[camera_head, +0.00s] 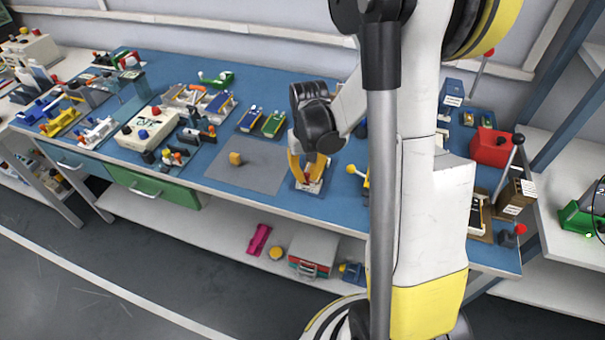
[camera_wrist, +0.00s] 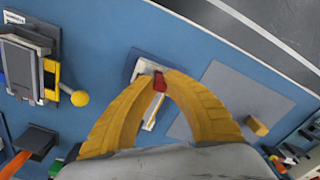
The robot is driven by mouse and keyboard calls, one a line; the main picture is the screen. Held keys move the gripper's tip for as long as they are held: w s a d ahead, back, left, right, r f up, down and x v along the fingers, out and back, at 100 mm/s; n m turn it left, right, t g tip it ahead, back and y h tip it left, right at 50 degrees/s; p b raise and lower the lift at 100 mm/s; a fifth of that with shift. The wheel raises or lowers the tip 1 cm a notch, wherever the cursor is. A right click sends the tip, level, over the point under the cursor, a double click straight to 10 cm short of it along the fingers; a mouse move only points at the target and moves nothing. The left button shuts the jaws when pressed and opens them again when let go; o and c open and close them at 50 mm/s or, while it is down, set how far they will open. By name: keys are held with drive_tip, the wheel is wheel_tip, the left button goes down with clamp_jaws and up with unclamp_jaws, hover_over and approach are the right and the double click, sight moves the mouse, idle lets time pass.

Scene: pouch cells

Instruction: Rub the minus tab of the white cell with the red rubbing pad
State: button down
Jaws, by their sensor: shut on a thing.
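My gripper (camera_head: 309,178) has yellow fingers, and they are shut on the small red rubbing pad (camera_wrist: 160,82). The white cell (camera_wrist: 147,67) lies flat under the fingertips on a blue-grey base; it also shows in the head view (camera_head: 314,187). The pad is over the cell near one end. I cannot tell whether the pad touches the cell or is just above it. The fingers and pad cover part of the cell, so its tabs and their signs cannot be made out.
A grey mat (camera_head: 262,176) with a yellow block (camera_head: 235,158) lies left of the cell in the head view. Blue (camera_head: 249,119) and green (camera_head: 273,124) cells stand behind. A yellow-knobbed device (camera_wrist: 80,98) is on the cell's other side. The left bench is crowded.

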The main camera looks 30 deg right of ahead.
drive_tip(key=shift+w+a+b, duration=0.3)
drive_tip(key=shift+w+a, duration=0.2)
drive_tip(key=shift+w, duration=0.1)
drive_tip(key=shift+s+d, duration=0.5)
drive_tip(key=shift+s, duration=0.15)
drive_tip(key=shift+w+a, duration=0.5)
drive_tip(key=shift+w, duration=0.15)
idle(0.4)
wheel_tip(320, 180, up, 7)
drive_tip(key=p, duration=0.4)
drive_tip(key=shift+p, duration=0.4)
drive_tip(key=shift+f, duration=0.2)
drive_tip(key=f+b, duration=0.1)
drive_tip(key=s+f+b, duration=0.1)
drive_tip(key=f+b, duration=0.1)
drive_tip(key=d+f+b, duration=0.1)
drive_tip(key=f+b, duration=0.1)
drive_tip(key=shift+s+f, duration=0.15)
drive_tip(key=shift+f, duration=0.1)
drive_tip(key=shift+t, duration=0.3)
